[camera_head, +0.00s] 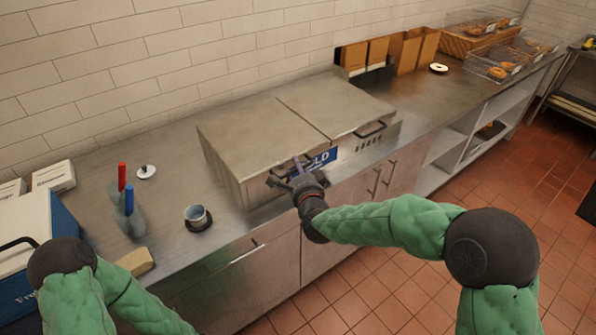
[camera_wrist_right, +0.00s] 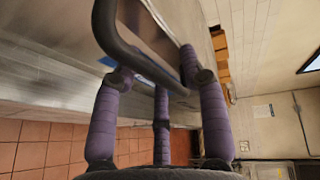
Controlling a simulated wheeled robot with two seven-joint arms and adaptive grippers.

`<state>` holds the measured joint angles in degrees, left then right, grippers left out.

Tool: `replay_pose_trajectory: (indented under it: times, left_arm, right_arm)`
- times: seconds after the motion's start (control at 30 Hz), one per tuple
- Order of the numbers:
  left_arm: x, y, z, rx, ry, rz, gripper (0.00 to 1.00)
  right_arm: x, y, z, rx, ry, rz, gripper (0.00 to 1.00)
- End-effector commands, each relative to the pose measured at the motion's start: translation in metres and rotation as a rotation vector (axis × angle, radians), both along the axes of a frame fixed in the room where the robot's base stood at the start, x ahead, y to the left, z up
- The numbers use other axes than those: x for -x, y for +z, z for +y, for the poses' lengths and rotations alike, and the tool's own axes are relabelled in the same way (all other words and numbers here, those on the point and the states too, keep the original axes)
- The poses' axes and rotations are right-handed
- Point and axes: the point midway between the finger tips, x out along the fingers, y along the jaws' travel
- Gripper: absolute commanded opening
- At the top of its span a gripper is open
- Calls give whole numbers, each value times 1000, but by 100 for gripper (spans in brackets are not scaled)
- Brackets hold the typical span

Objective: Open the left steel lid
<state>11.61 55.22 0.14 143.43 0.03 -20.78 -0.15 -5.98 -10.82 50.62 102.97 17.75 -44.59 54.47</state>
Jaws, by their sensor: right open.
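The left steel lid (camera_head: 243,138) lies flat and closed on the steel kettle unit, beside the closed right steel lid (camera_head: 335,103). My right gripper (camera_head: 293,172) is at the front edge of the left lid, over its handle. In the right wrist view, the black bar handle (camera_wrist_right: 130,53) crosses between the spread purple fingers of my right gripper (camera_wrist_right: 157,68). The fingers are open around the handle; I cannot tell whether they touch it. In the head view, the gripper hides most of this handle. My left arm shows at the lower left, but its gripper is out of view.
A metal cup (camera_head: 197,217), red and blue bottles (camera_head: 129,200) and a small white-lidded item (camera_head: 147,172) stand on the counter at left. A blue box (camera_head: 65,222) is at the far left. Cardboard boxes (camera_head: 412,48) and bagel trays (camera_head: 500,60) stand at the back right.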

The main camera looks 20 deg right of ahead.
Motion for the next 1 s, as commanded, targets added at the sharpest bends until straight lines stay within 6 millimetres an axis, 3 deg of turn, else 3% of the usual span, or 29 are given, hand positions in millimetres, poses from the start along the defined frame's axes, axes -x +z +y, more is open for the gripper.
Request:
replay_pose_trajectory:
  times: [0.07, 0.2, 0.23, 0.67, 1.0]
  left_arm:
    - [0, 0, 0, 0, 0, 0, 40]
    - [0, 0, 0, 0, 0, 0, 40]
    - [0, 0, 0, 0, 0, 0, 40]
    - [0, 10, 0, 0, 0, 0, 40]
    - [0, 58, 0, 0, 0, 0, 40]
  right_arm:
    - [0, 0, 0, 0, 0, 0, 44]
    - [0, 0, 0, 0, 0, 0, 4]
    - [0, 0, 0, 0, 0, 0, 0]
    - [0, 8, 0, 5, 0, 12, 0]
    - [-1, 43, 0, 31, -1, 81, 0]
